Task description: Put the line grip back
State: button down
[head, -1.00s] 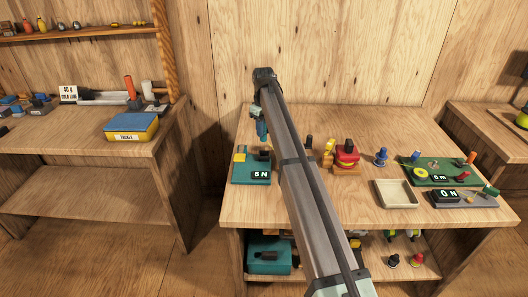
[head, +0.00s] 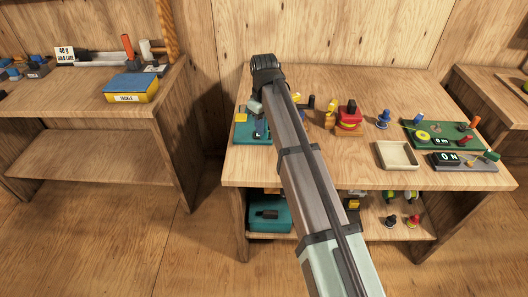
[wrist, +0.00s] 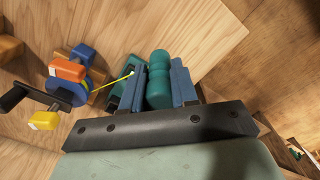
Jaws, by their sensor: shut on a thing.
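My gripper (wrist: 157,88) is shut on a teal ribbed cylinder, which looks like the line grip (wrist: 159,78), held between two blue-grey fingers in the wrist view. A yellow line runs from near the grip to a reel with a blue spool (wrist: 68,92), orange block and dark crank with a yellow knob. In the head view, my gripper (head: 259,128) is over the teal base (head: 246,137) at the table's left end. My arm covers part of that base. I cannot tell whether the grip touches anything below.
Right of my arm stand a red and yellow piece (head: 348,118), a blue knob (head: 383,119), an empty cream tray (head: 397,155), a green board (head: 440,136) and a grey gauge reading 0 N (head: 461,160). A shelf below holds a teal box (head: 270,214).

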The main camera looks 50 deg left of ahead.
notch_tip(320, 180, down, 9)
jog(key=shift+f, duration=0.15)
dwell(0.4)
jog(key=shift+f, duration=0.1)
jog(key=c, duration=0.9)
grip_release()
jog(key=shift+o, duration=0.2)
notch_tip(320, 180, up, 12)
jog(key=shift+r, duration=0.15)
jog(key=shift+w, duration=0.1)
